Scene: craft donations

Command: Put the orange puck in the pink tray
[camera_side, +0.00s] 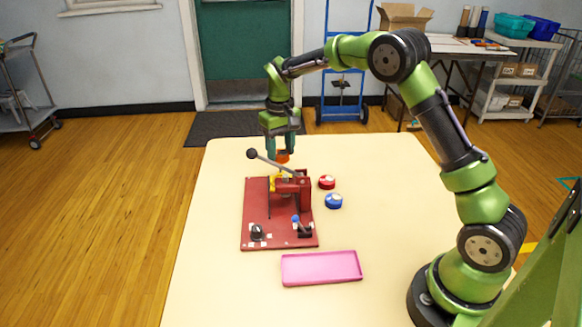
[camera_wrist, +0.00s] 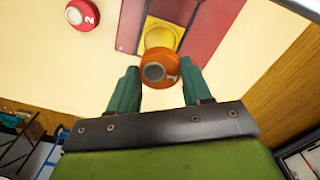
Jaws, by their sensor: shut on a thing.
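The orange puck (camera_wrist: 158,68) is between the two green fingers of my gripper (camera_wrist: 158,90) in the wrist view. In the side view, my gripper (camera_side: 284,148) points down and is shut on the orange puck (camera_side: 283,157), just behind the red press device. The pink tray (camera_side: 321,267) lies empty on the table in front of the red board, toward the near side. It is apart from my gripper and does not show in the wrist view.
A red board (camera_side: 259,221) carries a red press with a long lever ending in a black ball (camera_side: 252,153). A yellow part (camera_wrist: 160,35) of it lies close to the puck. A red puck (camera_side: 327,182) and a blue puck (camera_side: 334,201) sit right of it.

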